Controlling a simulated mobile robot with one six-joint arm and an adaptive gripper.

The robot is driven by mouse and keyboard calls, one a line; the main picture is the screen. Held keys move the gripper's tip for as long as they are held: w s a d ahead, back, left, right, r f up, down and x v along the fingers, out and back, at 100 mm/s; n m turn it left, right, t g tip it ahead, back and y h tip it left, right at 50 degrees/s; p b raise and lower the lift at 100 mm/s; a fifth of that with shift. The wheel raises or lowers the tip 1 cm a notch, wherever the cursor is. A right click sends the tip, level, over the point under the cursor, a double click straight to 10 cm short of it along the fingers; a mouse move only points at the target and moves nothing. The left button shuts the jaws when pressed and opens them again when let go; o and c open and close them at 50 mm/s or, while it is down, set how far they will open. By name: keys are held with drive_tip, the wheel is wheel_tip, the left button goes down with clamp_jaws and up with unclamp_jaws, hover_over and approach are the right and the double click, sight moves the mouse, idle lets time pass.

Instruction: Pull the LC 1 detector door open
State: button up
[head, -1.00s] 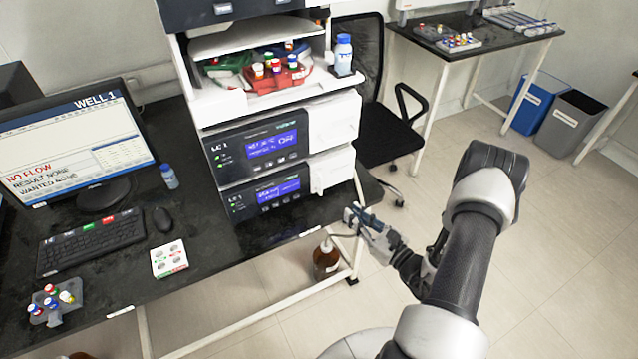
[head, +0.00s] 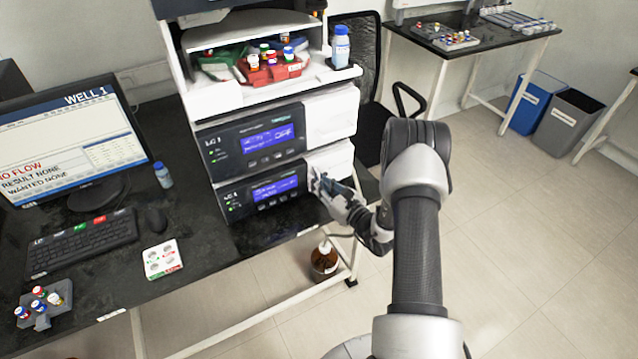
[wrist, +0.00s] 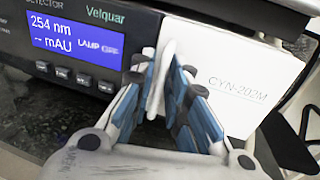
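The LC 1 detector is the lower black-fronted unit (head: 262,192) of the stack, with a blue display. Its white door (head: 330,160) is the right part of the front and looks closed. In the wrist view the door (wrist: 240,80) is marked CYN-202M, beside the detector display (wrist: 75,45). A thin upright white handle (wrist: 161,75) stands out at the door's left edge. My gripper (wrist: 162,85) has one blue-padded finger on each side of this handle. Whether the pads touch it, I cannot tell. In the head view my gripper (head: 322,187) is at the door front.
A brown bottle (head: 324,260) stands below the bench edge. A black chair (head: 370,135) is behind right.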

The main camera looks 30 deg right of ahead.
drive_tip(key=shift+c, duration=0.2)
clamp_jaws()
idle(0.4)
